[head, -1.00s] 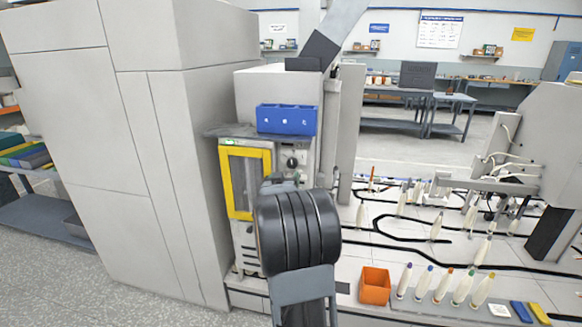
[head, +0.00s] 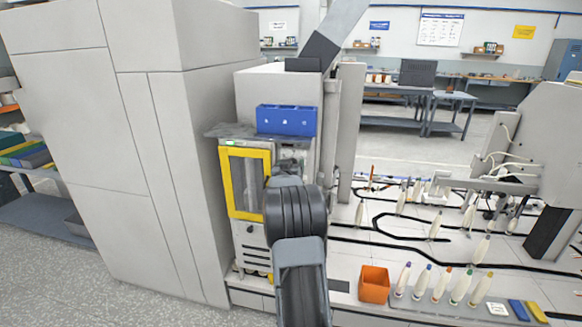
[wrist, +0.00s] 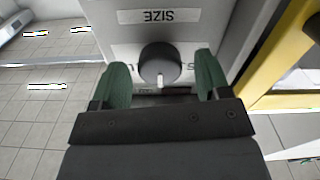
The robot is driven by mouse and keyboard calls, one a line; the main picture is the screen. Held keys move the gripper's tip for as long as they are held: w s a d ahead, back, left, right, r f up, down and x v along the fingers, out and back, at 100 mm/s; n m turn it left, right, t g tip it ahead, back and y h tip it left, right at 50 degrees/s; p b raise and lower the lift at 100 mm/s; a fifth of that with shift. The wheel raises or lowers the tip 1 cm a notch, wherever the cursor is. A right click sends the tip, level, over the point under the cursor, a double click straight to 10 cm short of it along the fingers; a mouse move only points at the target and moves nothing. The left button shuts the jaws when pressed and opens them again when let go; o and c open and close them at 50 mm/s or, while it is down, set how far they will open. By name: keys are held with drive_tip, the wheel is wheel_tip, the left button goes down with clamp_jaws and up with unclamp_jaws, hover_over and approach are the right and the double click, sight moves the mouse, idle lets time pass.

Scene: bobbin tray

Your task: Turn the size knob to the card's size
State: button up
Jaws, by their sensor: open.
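The dark round size knob (wrist: 160,62) sits on a light panel in the wrist view, with a white pointer mark on its rim toward my gripper's body. In the head view my arm hides the knob on the yellow-framed machine (head: 245,182). A small white card (head: 498,309) lies at the bench's front right; its print is too small to read.
A blue bin (head: 286,121) stands on the machine. A tall grey cabinet (head: 140,190) is close on the left. An orange box (head: 374,285) and several bobbins (head: 440,284) stand on the bench at right. The yellow frame (wrist: 285,55) is close to the gripper.

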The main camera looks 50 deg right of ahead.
drive_tip(key=shift+c, duration=0.2)
drive_tip(key=c, duration=0.9)
drive_tip(key=shift+f+b, duration=0.1)
drive_tip(key=shift+b, duration=0.2)
drive_tip(key=shift+s+m+b, duration=0.1)
drive_tip(key=shift+m+b, duration=4.4)
drive_tip(key=shift+m, duration=1.5)
